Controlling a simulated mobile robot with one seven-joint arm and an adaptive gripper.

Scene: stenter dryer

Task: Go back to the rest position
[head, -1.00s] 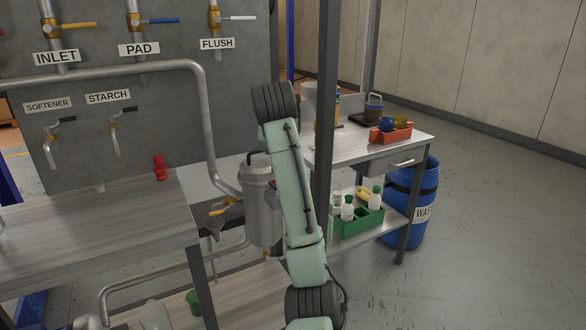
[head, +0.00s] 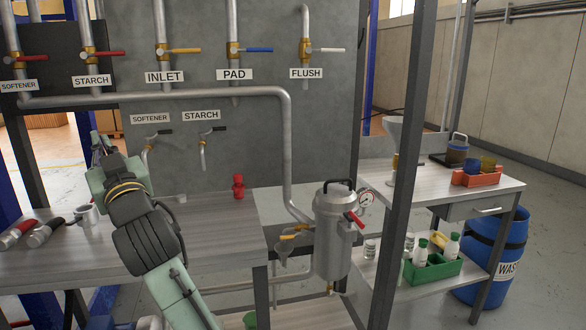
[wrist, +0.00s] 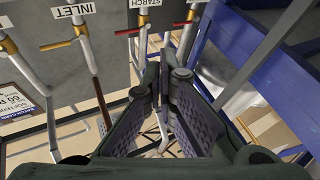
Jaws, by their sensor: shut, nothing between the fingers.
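My gripper (head: 101,143) is raised above the left part of the workbench in the head view, in front of the left end of the grey panel. In the wrist view my gripper (wrist: 165,88) shows its two padded fingers closed together at the tips, with nothing between them. Beyond the fingers the wrist view shows the valve pipes, with the INLET label (wrist: 73,10) and the STARCH label (wrist: 149,3). My gripper touches nothing that I can see.
The workbench (head: 215,235) holds a grey mug (head: 88,216), red-handled hose fittings (head: 40,235) and a red fitting (head: 238,187). A steel filter vessel (head: 335,235) and a dark post (head: 405,150) stand to the right. A blue frame (wrist: 235,50) is close on the right in the wrist view.

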